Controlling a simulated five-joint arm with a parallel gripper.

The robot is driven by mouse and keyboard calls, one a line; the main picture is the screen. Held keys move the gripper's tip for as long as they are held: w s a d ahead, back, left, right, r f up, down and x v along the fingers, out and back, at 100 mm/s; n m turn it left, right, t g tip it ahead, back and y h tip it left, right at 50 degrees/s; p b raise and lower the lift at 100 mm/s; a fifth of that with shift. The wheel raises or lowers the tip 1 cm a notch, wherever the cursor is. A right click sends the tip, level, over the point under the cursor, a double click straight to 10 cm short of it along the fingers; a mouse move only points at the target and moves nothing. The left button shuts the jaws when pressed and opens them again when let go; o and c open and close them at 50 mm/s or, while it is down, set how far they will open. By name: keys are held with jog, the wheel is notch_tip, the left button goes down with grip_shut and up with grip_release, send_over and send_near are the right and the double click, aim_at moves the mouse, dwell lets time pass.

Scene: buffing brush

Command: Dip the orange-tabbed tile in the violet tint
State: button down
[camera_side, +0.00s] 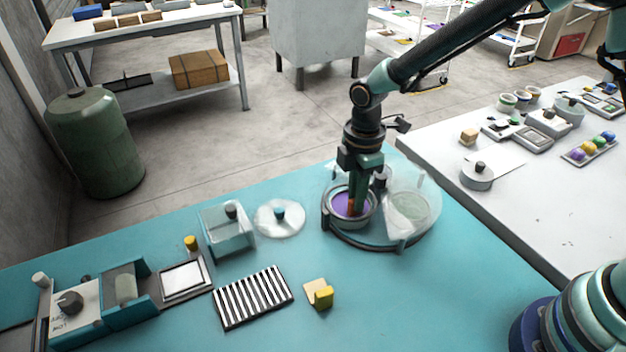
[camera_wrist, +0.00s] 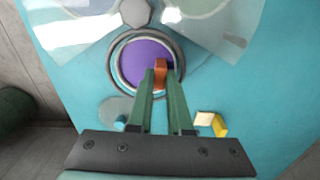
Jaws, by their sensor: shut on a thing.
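My gripper (camera_wrist: 160,80) points down over the round cup of violet tint (camera_wrist: 140,62), which also shows in the side view (camera_side: 342,204). It is shut on the orange tab of the tile (camera_wrist: 160,70); a bit of orange shows between the fingers in the side view (camera_side: 351,207). The tab sits over the right part of the violet surface in the wrist view. The tile's body below the tab is hidden, so I cannot tell whether it touches the tint. The cup stands in a dark round holder (camera_side: 365,244) with clear panels.
A cream tile with a yellow tab (camera_side: 323,297) lies on the teal table, beside a black-and-white striped rack (camera_side: 253,297). A clear round lid (camera_side: 290,226), a clear box (camera_side: 230,238) and a framed white pad (camera_side: 184,280) stand left.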

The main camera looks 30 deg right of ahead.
jog(key=shift+r, duration=0.15)
jog(key=shift+r, duration=1.65)
dwell(0.6)
jog(key=shift+r, duration=2)
